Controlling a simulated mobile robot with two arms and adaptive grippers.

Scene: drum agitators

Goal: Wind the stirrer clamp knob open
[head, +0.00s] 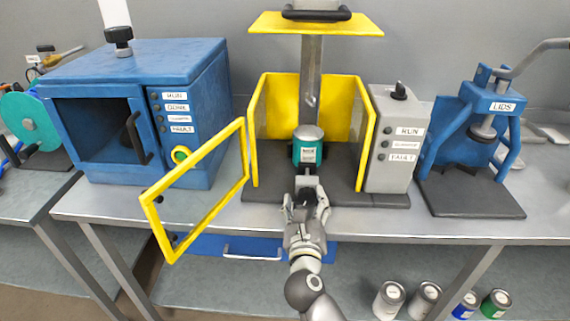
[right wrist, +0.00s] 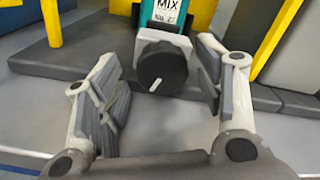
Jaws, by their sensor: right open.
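The stirrer clamp knob (right wrist: 162,68) is a round black knob with a white pointer line, in the upper middle of the right wrist view. It sits on a grey block in front of a teal can labelled MIX (head: 307,150), which stands inside the yellow-framed stirrer guard (head: 367,130). My right gripper (head: 306,200) is open in front of the clamp. In the right wrist view its fingers (right wrist: 163,95) are spread to either side of the knob, with visible gaps and no clear contact. In the head view the gripper mostly hides the knob. My left gripper is not in view.
The yellow-framed guard door (head: 155,222) swings open toward the front left. A blue cabinet (head: 185,75) stands left, a grey control box (head: 395,140) right, and a blue LIDS press (head: 480,120) farther right. Several cans (head: 425,298) stand below the bench.

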